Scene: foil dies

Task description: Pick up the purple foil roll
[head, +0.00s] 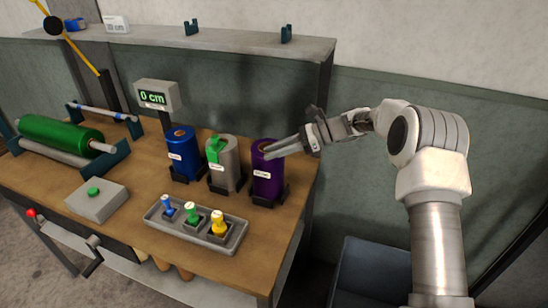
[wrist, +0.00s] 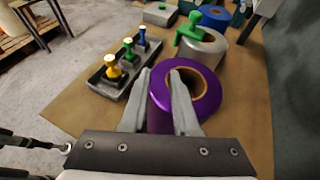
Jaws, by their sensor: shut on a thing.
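The purple foil roll (head: 267,180) stands upright in a dark holder at the right end of the bench, with a white label on its front. In the wrist view the purple roll (wrist: 205,108) shows its brown hollow core from above. My gripper (head: 272,149) reaches in from the right at the roll's top. In the wrist view my gripper (wrist: 159,76) has one finger at the roll's outer left side and the other over its top near the core opening. It is shut on the roll. The fingers hide part of the roll's near side.
A silver roll (head: 222,170) with a green piece on top and a blue roll (head: 181,155) stand to the left. A grey tray (head: 158,213) with blue, green and yellow stamps lies in front. A shelf (head: 200,42) runs behind. A large green roll (head: 60,135) lies at far left.

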